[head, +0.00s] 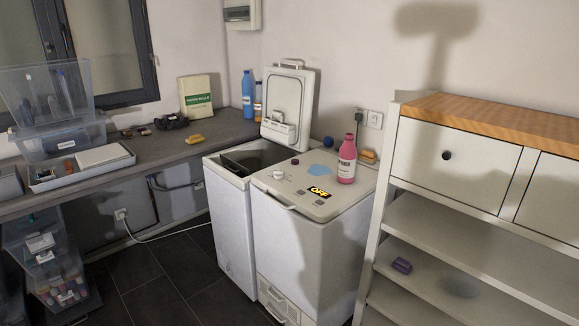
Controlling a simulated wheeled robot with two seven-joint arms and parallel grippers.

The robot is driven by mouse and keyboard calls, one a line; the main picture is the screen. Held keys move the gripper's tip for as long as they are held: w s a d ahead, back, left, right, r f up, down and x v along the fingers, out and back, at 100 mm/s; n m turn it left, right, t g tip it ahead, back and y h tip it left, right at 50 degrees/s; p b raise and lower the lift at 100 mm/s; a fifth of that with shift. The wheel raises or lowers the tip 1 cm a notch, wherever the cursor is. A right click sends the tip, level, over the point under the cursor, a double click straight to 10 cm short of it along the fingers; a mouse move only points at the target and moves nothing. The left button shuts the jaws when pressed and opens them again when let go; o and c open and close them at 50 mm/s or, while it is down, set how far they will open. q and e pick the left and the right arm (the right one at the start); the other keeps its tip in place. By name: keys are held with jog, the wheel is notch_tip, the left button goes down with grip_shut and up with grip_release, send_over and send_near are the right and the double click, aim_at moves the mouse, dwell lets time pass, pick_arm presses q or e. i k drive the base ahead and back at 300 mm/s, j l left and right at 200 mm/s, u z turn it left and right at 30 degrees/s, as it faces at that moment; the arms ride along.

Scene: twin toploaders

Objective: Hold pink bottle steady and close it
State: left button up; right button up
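The pink bottle (347,161) stands upright on the top of the right-hand toploader (310,215), near its back right corner. It has a white label, and its neck end looks darker; I cannot tell whether a cap sits on it. A small dark red round piece (295,161) lies on the same machine top, left of the bottle; it may be a cap. Neither of my grippers is in the head view, and nothing touches the bottle.
The left toploader's lid (289,106) stands open. A shelf unit (450,160) stands close on the right.

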aim_at(346, 162)
jog(key=i+j+z, duration=0.1)
jog(key=z, duration=1)
jog(key=i+j+z, duration=0.2)
jog(key=j+z, duration=0.2)
jog(key=j, duration=0.15)
jog(key=i+j+z, duration=0.15)
jog(key=j+z, duration=0.3)
jog(key=j, duration=0.15)
jog(key=j+z, duration=0.4)
jog(key=j, duration=0.2)
jog(key=j+z, duration=0.1)
jog(key=j, duration=1.1)
jog(key=k+j, duration=0.1)
jog(key=j, duration=1.1)
jog(key=z, duration=0.05)
